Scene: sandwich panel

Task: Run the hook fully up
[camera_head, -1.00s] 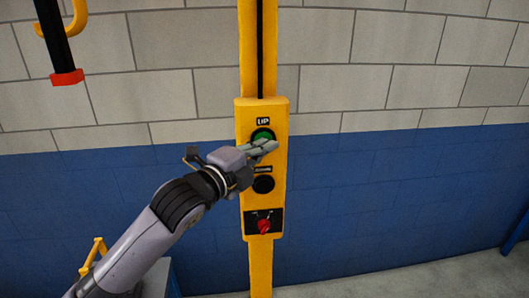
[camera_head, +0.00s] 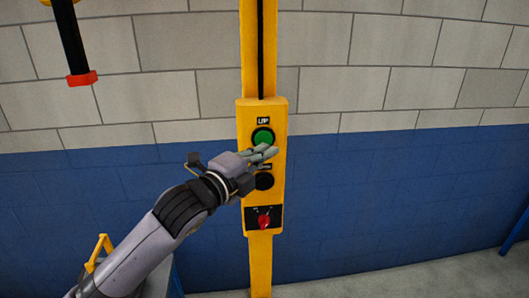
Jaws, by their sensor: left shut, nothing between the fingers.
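A yellow control panel (camera_head: 277,190) stands upright on a yellow post in front of the wall. Its green button (camera_head: 262,136) sits under a label reading UP and shows almost whole. My left gripper (camera_head: 272,151) is shut and empty, with its fingertips just below the green button in the picture; I cannot tell whether they touch the panel. A black button (camera_head: 264,181) lies below the fingers. A red knob (camera_head: 264,221) is at the panel's bottom. The yellow hook (camera_head: 46,2) is mostly cut off at the top left edge. My right gripper is not in view.
A black bar (camera_head: 69,38) with a red end (camera_head: 81,78) hangs at the upper left. A yellow handle (camera_head: 98,253) is at the lower left, beside my arm. A blue post (camera_head: 516,232) stands at the right edge. The space right of the panel is clear.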

